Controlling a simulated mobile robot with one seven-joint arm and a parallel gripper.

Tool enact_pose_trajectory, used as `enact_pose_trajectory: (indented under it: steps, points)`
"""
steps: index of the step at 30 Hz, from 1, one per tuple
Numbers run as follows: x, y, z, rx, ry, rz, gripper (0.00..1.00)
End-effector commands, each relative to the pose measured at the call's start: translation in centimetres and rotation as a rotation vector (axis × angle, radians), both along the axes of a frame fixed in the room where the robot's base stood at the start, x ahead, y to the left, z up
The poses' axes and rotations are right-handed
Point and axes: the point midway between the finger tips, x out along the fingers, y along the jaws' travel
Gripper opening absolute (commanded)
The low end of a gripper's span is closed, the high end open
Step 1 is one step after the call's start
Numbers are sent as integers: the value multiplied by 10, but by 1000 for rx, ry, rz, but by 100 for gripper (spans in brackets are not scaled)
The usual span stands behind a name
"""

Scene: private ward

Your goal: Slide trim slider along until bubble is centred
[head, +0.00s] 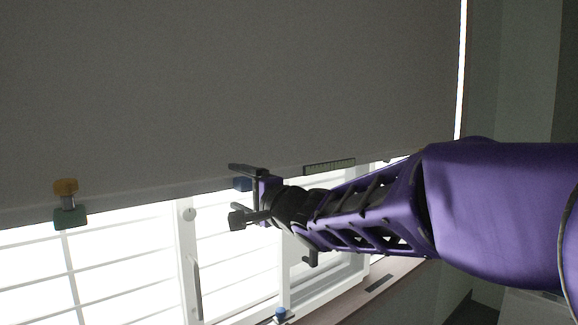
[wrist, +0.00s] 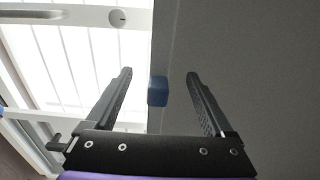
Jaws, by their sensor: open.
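A small blue block (head: 242,184), which looks like the trim slider, sits on the bottom edge of a lowered grey blind (head: 240,90). In the wrist view the blue block (wrist: 157,91) shows between my two fingers, with a gap on either side. My gripper (head: 234,194) is open, one finger above the block and one below; it also shows in the wrist view (wrist: 160,73). A narrow greenish strip (head: 329,166), likely the level vial, lies on the blind's lower edge to the right. Its bubble is too small to make out. The blind's edge rises toward the right.
An orange-and-green clamp-like piece (head: 68,203) hangs on the blind's edge at left. Behind is a bright white-framed window (head: 187,260) with a sill (head: 375,285) below. Another small blue piece (head: 280,315) is at the bottom.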

Motion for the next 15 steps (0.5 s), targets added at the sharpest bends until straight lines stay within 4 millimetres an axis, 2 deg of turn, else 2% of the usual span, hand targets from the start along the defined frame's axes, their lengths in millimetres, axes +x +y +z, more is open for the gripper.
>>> enact_pose_trajectory:
  steps: [9,15]
  points:
    - [-34,-23,4,4,-3,1,87]
    - [-48,-31,3,3,-4,2,87]
